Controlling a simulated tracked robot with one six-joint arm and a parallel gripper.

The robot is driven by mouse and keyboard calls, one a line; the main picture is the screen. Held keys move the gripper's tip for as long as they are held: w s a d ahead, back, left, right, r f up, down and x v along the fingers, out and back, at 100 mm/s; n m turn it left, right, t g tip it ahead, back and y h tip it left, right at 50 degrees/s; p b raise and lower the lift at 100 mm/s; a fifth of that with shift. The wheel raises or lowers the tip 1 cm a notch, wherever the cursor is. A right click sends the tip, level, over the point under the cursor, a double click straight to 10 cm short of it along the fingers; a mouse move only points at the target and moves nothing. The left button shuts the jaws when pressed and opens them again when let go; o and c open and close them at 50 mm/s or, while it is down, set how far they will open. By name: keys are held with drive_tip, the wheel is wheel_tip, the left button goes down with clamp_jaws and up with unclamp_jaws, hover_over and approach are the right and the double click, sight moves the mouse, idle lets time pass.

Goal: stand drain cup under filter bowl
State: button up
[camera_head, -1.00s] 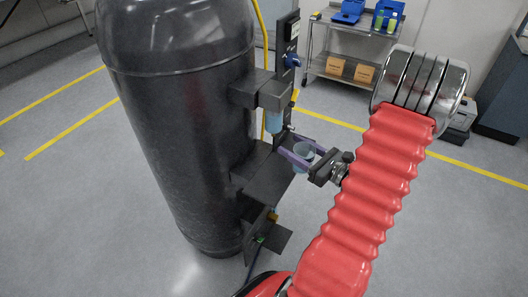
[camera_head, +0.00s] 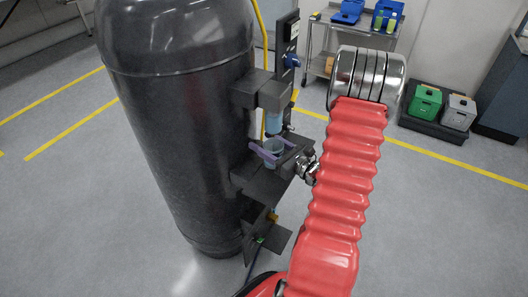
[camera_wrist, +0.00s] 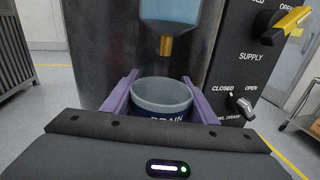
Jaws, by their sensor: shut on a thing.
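The drain cup (camera_wrist: 161,97), a pale translucent cup with a dark band lettered DRAIN, is between the purple fingers of my gripper (camera_wrist: 160,95), which is shut on it. In the head view the cup (camera_head: 273,146) is upright at the black shelf (camera_head: 262,184), below the filter bowl (camera_head: 273,122). In the wrist view the blue filter bowl (camera_wrist: 170,12) hangs above the cup, its brass drain tip (camera_wrist: 166,46) over or slightly behind the rim. I cannot tell whether the cup's base touches the shelf; the base is hidden.
A large black tank (camera_head: 180,120) stands just left of the shelf. A cart (camera_head: 345,40) and green and grey boxes stand farther back.

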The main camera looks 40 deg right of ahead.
drive_tip(key=shift+f, duration=0.3)
drive_tip(key=shift+f, duration=1.4)
drive_tip(key=shift+w+a+f, duration=0.1)
drive_tip(key=shift+w+f, duration=0.1)
drive_tip(key=shift+f, duration=0.2)
drive_tip(key=o, duration=1.1)
drive_tip(key=shift+f, duration=0.1)
drive_tip(key=shift+c, duration=0.2)
drive_tip(key=s+d, duration=0.1)
drive_tip(key=s, duration=1.1)
drive_tip(key=shift+d, duration=0.2)
